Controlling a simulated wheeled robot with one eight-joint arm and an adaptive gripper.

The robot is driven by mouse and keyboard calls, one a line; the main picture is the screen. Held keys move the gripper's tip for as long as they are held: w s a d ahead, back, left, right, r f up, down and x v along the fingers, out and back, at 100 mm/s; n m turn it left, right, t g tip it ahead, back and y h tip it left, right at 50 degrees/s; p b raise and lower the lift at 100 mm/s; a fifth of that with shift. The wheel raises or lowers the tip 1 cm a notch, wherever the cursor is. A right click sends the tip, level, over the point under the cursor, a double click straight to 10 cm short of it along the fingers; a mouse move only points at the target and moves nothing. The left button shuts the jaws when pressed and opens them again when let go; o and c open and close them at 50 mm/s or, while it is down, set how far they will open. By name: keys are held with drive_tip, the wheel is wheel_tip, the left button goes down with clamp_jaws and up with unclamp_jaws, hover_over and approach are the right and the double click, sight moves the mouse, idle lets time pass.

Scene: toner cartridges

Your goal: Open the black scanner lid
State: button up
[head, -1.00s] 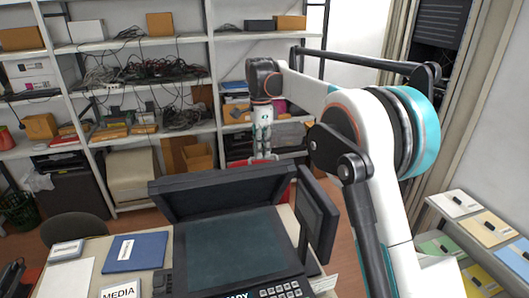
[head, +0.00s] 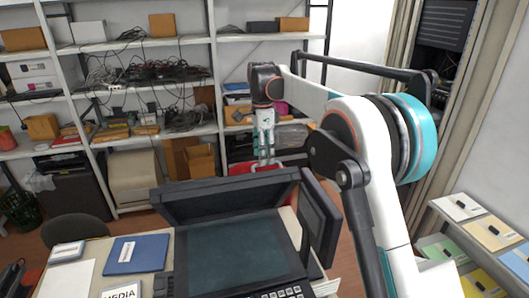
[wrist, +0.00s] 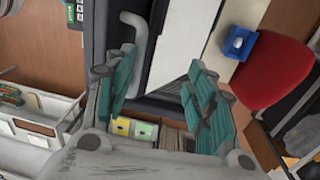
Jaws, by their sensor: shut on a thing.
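The black scanner lid (head: 228,197) stands raised and tilted at the back of the copier in the head view. The dark scanner glass (head: 235,248) lies uncovered in front of it. My gripper (head: 265,160) is behind the lid's far edge, and the lid partly hides its tip. In the wrist view the two teal fingers of my gripper (wrist: 162,60) stand apart, with dark and pale surfaces between and beyond them. The exact contact is hard to see. A light grey handle-shaped part (wrist: 142,38) shows near the left finger.
A tilted black display panel (head: 322,215) stands at the copier's right. A blue folder (head: 138,254) lies on the desk at left. A red chair (wrist: 272,72) is behind the copier. Loaded shelves (head: 215,128) line the back, and a tray rack (head: 470,225) stands at right.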

drive_tip(key=shift+w+f, duration=0.15)
drive_tip(key=r, duration=1.2)
drive_tip(key=shift+w+a+r, duration=0.15)
drive_tip(key=shift+w, duration=0.2)
